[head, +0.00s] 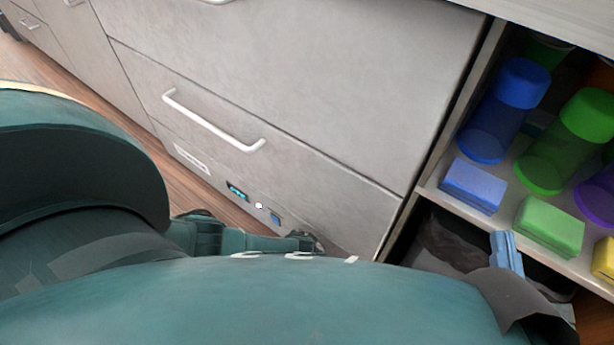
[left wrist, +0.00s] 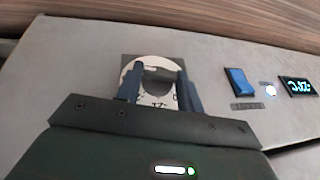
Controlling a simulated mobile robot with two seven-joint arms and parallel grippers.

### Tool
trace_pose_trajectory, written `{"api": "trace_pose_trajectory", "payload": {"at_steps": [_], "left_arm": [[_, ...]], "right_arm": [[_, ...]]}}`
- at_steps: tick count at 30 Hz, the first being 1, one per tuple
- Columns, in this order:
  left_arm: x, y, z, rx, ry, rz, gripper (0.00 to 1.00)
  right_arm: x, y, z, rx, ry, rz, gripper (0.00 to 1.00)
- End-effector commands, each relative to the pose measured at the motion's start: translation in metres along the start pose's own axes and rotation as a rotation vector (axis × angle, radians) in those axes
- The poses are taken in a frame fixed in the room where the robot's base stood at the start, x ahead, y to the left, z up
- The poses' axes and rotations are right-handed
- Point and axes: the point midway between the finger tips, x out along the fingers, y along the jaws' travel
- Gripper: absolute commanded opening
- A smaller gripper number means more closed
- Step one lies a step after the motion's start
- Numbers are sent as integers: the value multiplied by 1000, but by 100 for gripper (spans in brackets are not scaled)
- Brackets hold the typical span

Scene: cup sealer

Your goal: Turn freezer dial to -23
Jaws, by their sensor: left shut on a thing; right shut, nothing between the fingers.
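The freezer dial (left wrist: 150,66) shows in the left wrist view as a white round scale on a dark square plate with a grey knob in its middle. My left gripper (left wrist: 158,82) is shut on the knob, one blue finger on each side. The dial is hidden in the head view. The small display (left wrist: 298,86) glows cyan and appears upside down in the left wrist view; its number is hard to read. It also shows in the head view (head: 237,191). My right gripper (head: 506,250) is shut and empty at the lower right, in front of the open shelf.
A blue switch (left wrist: 238,82) and a white light (left wrist: 270,90) sit between dial and display. A drawer handle (head: 213,122) is above the panel. The shelf at right holds a blue bottle (head: 505,110), a green bottle (head: 568,140) and several coloured boxes.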

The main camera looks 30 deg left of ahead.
Motion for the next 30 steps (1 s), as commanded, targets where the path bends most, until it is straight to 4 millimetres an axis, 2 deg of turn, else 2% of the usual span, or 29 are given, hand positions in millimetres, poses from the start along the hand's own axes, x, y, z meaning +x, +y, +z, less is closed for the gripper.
{"api": "trace_pose_trajectory", "payload": {"at_steps": [7,8,16,24,30], "left_arm": [[1,-2,1,2,-2,-4,14],[1,-2,1,2,-2,-4,38],[0,-1,0,1,-1,-2,59],[-2,-1,-1,0,0,0,59],[-18,-10,-9,-1,0,0,59]], "right_arm": [[-1,0,1,1,-3,1,0],[-1,0,1,1,-3,1,0],[-1,0,2,1,-4,1,0],[0,0,0,0,-5,2,0],[2,3,-14,-33,-4,4,0]]}}
